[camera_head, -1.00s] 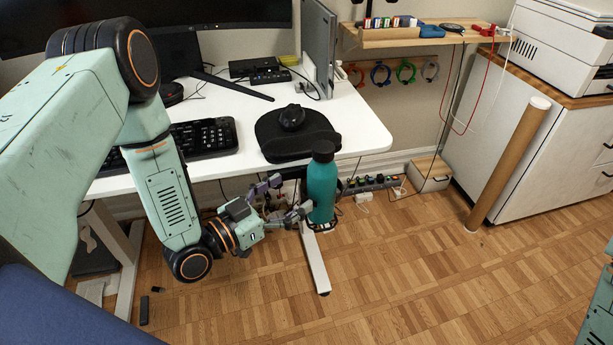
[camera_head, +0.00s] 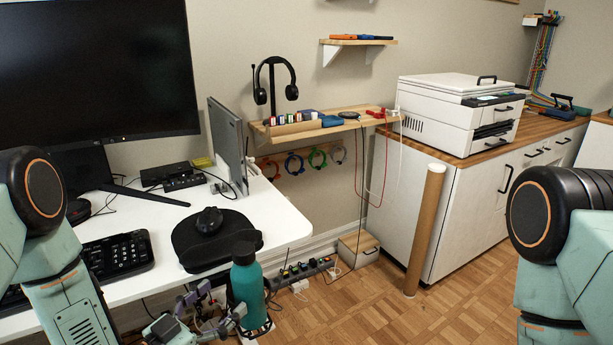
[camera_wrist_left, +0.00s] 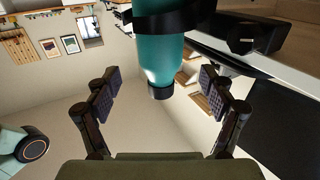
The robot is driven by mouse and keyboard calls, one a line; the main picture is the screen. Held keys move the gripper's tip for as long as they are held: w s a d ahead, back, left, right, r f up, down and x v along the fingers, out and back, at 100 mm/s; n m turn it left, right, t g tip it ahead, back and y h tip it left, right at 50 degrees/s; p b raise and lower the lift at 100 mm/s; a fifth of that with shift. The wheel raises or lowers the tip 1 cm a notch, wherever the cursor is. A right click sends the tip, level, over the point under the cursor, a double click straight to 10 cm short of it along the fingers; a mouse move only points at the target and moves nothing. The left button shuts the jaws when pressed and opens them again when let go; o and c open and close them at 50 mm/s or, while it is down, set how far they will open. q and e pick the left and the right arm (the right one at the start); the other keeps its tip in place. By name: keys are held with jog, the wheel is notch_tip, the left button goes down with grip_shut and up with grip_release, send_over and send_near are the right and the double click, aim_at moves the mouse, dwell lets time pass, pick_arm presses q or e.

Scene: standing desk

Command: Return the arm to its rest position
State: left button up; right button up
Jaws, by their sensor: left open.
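My left gripper (camera_head: 212,306) shows low in the head view, left of a teal bottle with a dark cap (camera_head: 247,285). Its fingers are spread and hold nothing. In the left wrist view the open fingers (camera_wrist_left: 160,98) stand either side of the picture, with the bottle (camera_wrist_left: 158,45) upside down beyond them, apart from both pads. A black band (camera_wrist_left: 180,17) goes round the bottle; it looks like a holder beside the desk. My left arm reaches in along the left edge of the head view. My right arm shows at the right edge; its gripper is out of view.
The white desk (camera_head: 278,222) carries a keyboard (camera_head: 118,254), a mouse (camera_head: 209,220) on a black pad, and a monitor (camera_head: 95,75). A power strip (camera_head: 305,268) and a cardboard tube (camera_head: 425,230) stand beyond the bottle. Floor at lower right is clear.

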aim_at(236, 275)
pick_arm(q)
jog(key=b+x, duration=0.2)
jog(key=x, duration=0.6)
jog(key=shift+f, duration=0.15)
jog(key=shift+r+p, duration=0.3)
jog(key=shift+r, duration=1.1)
jog(key=shift+f, duration=0.1)
